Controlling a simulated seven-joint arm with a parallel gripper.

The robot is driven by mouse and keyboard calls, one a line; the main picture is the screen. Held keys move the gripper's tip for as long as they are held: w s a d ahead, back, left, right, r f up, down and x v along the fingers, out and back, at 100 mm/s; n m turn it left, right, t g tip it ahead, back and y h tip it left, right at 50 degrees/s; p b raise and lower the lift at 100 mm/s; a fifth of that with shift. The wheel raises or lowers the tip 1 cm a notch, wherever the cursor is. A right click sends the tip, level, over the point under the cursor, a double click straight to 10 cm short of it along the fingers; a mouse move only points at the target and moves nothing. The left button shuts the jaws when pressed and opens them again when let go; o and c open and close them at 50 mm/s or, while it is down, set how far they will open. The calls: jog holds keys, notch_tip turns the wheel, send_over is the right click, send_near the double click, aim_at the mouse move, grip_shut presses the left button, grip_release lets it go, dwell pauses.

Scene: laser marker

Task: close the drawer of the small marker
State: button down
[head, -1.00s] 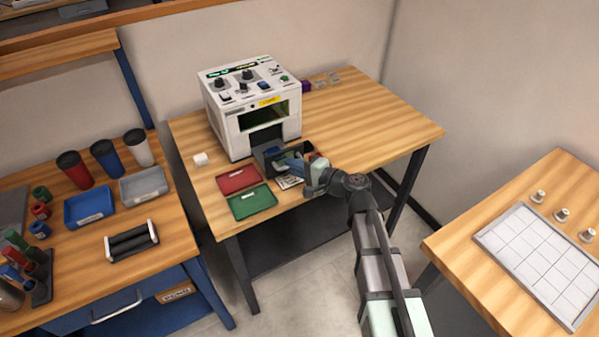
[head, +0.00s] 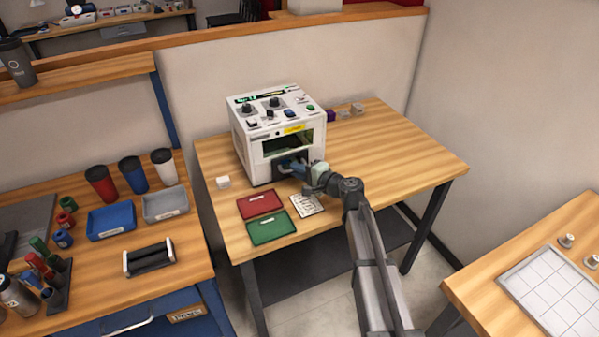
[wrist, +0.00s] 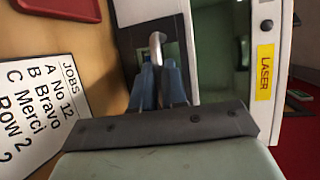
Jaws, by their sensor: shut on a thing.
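The small marker is a white box machine (head: 276,132) with knobs on top and a yellow LASER label, standing on the wooden table. Its dark drawer (wrist: 130,48) sits low in the front, now flush or nearly flush with the body. My gripper (head: 291,163) is at the drawer front, low on the machine. In the wrist view its blue fingers (wrist: 159,75) are shut on the pale drawer handle (wrist: 157,44). My gripper hides much of the drawer in the head view, so any small remaining gap cannot be told.
A red tray (head: 262,203), a green tray (head: 271,228) and a job card (head: 307,205) lie in front of the machine. The table's right side is clear.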

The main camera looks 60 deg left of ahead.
jog(key=c, duration=1.2)
grip_release()
jog(key=shift+a, duration=0.25)
jog(key=shift+d, duration=0.15)
jog(key=v, duration=1.3)
jog(key=shift+w+d+r, duration=0.15)
jog(key=shift+d, duration=0.05)
